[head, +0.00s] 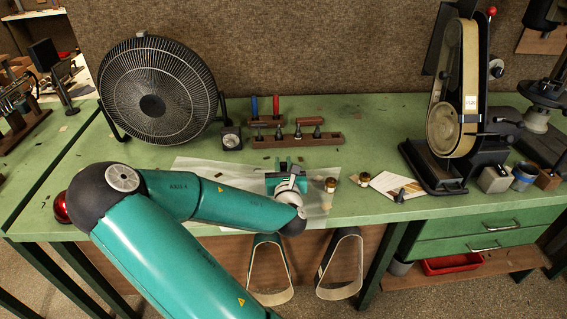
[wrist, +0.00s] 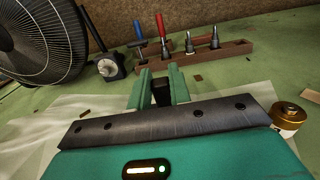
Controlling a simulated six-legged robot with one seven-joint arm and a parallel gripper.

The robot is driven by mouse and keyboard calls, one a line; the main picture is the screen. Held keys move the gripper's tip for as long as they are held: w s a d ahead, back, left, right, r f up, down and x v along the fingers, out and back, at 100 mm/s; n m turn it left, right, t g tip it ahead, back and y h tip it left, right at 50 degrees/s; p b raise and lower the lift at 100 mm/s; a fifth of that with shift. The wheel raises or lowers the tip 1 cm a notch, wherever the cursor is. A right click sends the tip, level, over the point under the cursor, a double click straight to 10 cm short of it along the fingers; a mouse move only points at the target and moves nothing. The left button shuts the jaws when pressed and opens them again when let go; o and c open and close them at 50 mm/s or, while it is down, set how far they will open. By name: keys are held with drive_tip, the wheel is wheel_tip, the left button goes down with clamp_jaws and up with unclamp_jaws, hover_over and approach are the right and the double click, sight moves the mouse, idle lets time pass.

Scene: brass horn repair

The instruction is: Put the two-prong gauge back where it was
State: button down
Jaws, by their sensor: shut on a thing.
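My gripper (head: 286,167) is low over the pale sheet on the bench in the head view. In the wrist view its two green fingers (wrist: 160,76) are closed on a small dark piece (wrist: 161,94), which I take to be the two-prong gauge. Its prongs cannot be made out, and most of it is hidden by the fingers and the gripper body. A long wooden rack (head: 328,140) stands beyond the gripper with several small dark-tipped tools upright in it. The rack also shows in the wrist view (wrist: 236,50).
A large fan (head: 152,104) and a small dial instrument (head: 231,139) stand left. Red (head: 276,106) and blue (head: 254,107) handles stand behind the rack. A brass-topped jar (head: 330,184) is right of my gripper. A belt sander (head: 455,110) stands far right. Bench between jar and sander is partly clear.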

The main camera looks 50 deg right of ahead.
drive_tip(key=shift+a, duration=0.15)
drive_tip(key=shift+f, duration=0.2)
drive_tip(key=c, duration=1.3)
unclamp_jaws()
